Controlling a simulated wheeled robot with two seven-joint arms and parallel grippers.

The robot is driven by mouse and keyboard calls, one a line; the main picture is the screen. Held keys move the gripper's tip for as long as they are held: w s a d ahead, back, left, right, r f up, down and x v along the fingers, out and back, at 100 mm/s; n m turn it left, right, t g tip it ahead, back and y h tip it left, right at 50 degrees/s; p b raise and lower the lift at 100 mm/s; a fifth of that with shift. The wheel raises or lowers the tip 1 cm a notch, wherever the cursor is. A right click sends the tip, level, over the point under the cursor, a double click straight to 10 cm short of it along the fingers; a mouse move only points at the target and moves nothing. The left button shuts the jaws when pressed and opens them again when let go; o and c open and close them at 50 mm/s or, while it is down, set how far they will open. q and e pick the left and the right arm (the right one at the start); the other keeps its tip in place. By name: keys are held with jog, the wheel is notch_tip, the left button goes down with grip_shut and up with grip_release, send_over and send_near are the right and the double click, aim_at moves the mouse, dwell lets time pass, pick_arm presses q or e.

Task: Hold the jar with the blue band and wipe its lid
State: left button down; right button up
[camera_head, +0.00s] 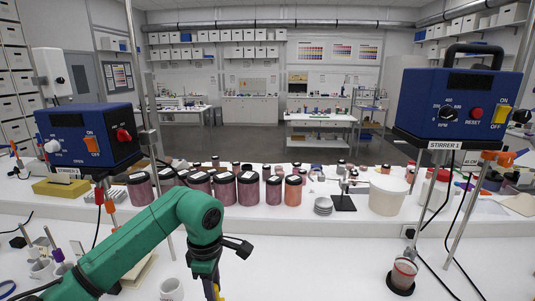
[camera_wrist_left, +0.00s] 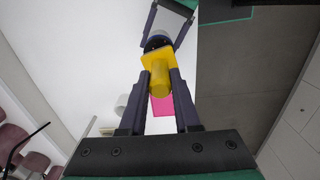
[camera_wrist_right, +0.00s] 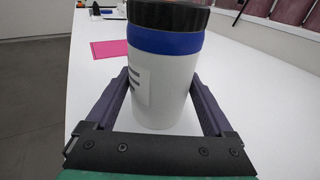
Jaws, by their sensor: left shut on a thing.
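The jar with the blue band (camera_wrist_right: 165,85) is white with a dark lid (camera_wrist_right: 168,15) and a label. It stands upright between the fingers of my right gripper (camera_wrist_right: 162,85), with one finger close at each side; whether they press on it I cannot tell. In the left wrist view, my left gripper (camera_wrist_left: 161,85) is shut on a yellow wiping tool (camera_wrist_left: 159,80) with a round handle and a flat plate. The plate is beside the dark lid in that picture; contact is unclear. In the head view the yellow tool (camera_head: 216,291) is cut off at the bottom edge.
A pink mat (camera_wrist_right: 110,48) lies on the white table (camera_wrist_right: 245,105). A row of dark-lidded reddish jars (camera_head: 222,188) stands across the table at the back. Two blue stirrer units (camera_head: 92,137) flank the workspace. A white cup (camera_head: 171,289) stands near my left arm.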

grip_shut()
jog(key=shift+f, duration=0.1)
